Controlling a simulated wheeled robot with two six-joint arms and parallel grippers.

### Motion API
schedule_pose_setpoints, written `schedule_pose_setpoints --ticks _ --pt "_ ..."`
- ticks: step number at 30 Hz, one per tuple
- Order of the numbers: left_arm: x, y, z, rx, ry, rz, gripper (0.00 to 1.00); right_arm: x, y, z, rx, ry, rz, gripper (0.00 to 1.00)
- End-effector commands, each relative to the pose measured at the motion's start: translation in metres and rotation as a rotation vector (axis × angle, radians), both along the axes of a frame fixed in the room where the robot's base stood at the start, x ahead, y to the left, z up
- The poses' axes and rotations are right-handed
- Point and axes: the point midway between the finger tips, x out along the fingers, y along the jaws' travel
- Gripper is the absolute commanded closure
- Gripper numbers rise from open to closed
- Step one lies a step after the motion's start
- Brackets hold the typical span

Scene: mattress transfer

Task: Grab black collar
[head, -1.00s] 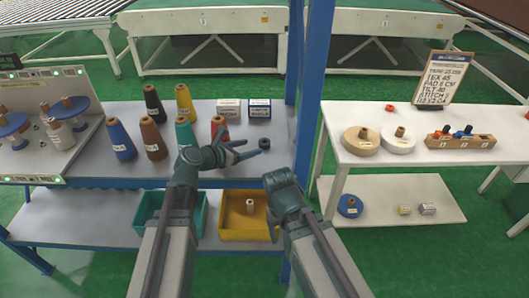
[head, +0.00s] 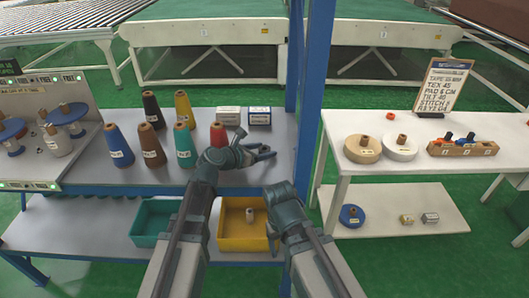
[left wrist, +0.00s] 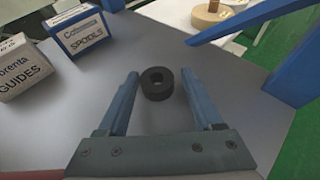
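The black collar (left wrist: 157,83) is a short dark ring with a hole, lying on the grey upper shelf. In the left wrist view it shows between the fingertips of my left gripper (left wrist: 159,75), with a gap on each side. The fingers are open and hold nothing. In the head view the left gripper (head: 264,152) is low over the shelf's right part and largely hides the collar. My right arm's end (head: 284,196) is in front of the shelf; its fingers are hidden.
Two small boxes (head: 260,116) stand behind the gripper, and a red cone (head: 218,134) stands to its left. Several thread cones stand farther left. A blue post (head: 312,90) rises just right of the shelf. A white table (head: 430,167) stands beyond it.

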Motion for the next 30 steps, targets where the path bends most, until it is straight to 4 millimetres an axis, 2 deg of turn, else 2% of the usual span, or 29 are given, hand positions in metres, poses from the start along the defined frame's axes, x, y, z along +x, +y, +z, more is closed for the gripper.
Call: schedule_pose_setpoints --ticks 1,9,11,23,30 --pt "0.000 0.000 0.000 0.000 0.000 0.000 0.43 0.000 0.000 0.000 0.000 0.000 0.000 0.29" --pt "0.000 0.000 0.000 0.000 0.000 0.000 0.91 0.000 0.000 0.000 0.000 0.000 0.000 0.29" --pt "0.000 0.000 0.000 0.000 0.000 0.000 1.00 0.000 0.000 0.000 0.000 0.000 0.000 0.29" --pt "0.000 0.001 0.002 0.000 0.000 0.000 1.00 0.000 0.000 0.002 0.000 0.000 0.000 0.29" --pt "0.000 0.003 0.013 0.000 0.000 -0.001 1.00 0.000 0.000 0.013 0.000 0.000 0.000 0.29"
